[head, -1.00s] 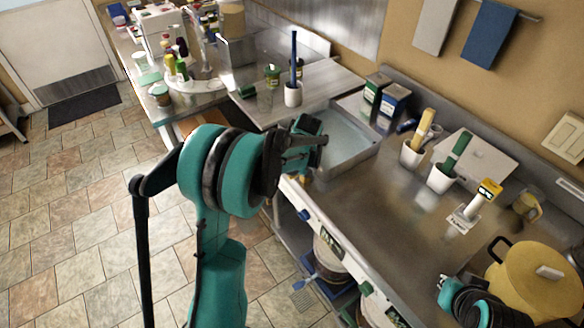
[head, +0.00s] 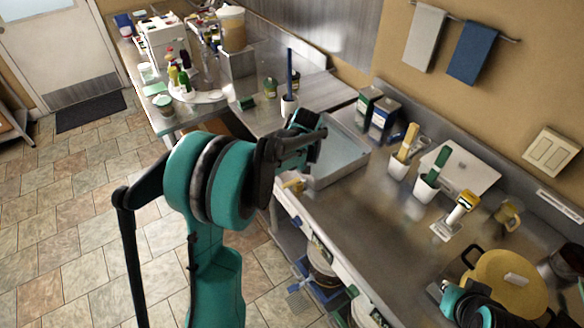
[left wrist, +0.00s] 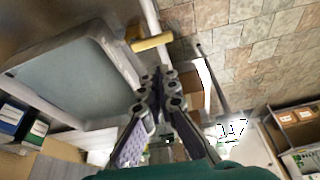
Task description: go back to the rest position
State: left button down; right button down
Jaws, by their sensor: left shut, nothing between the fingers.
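My left gripper (head: 305,137) is over the near left corner of the metal sink basin, with the teal arm behind it. In the left wrist view the two dark fingers (left wrist: 160,88) are close together with nothing between them. The sink basin (left wrist: 72,75) lies beside them at the left of that view. My right arm's end (head: 468,304) shows at the lower right of the head view, in front of the yellow pot. Its fingers cannot be made out.
The steel counter (head: 375,215) holds white cups with a yellow-handled brush (head: 407,143) and a green-handled brush (head: 435,166), and a yellow pot (head: 512,280). Boxes (head: 384,118) stand behind the sink. Open tiled floor (head: 70,210) lies to the left.

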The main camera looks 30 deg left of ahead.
pick_arm(q)
jog(key=shift+w+a+f, duration=0.1)
jog(key=shift+a+f, duration=0.05)
dwell(0.3)
jog(key=s+d+r+m+t+h+b, duration=0.15)
jog(key=s+d+r+m+b, duration=0.25)
jog(key=s+d+m+b, duration=0.55)
jog(key=s+d+f+m+t+h, duration=0.1)
jog(key=s+d+f, duration=0.1)
jog(key=s, duration=0.5)
jog(key=s+d+f+t, duration=0.2)
jog(key=s+d+f, duration=0.1)
jog(key=s, duration=0.4)
jog(key=shift+f+m+h, duration=0.25)
jog(key=shift+m+h, duration=0.1)
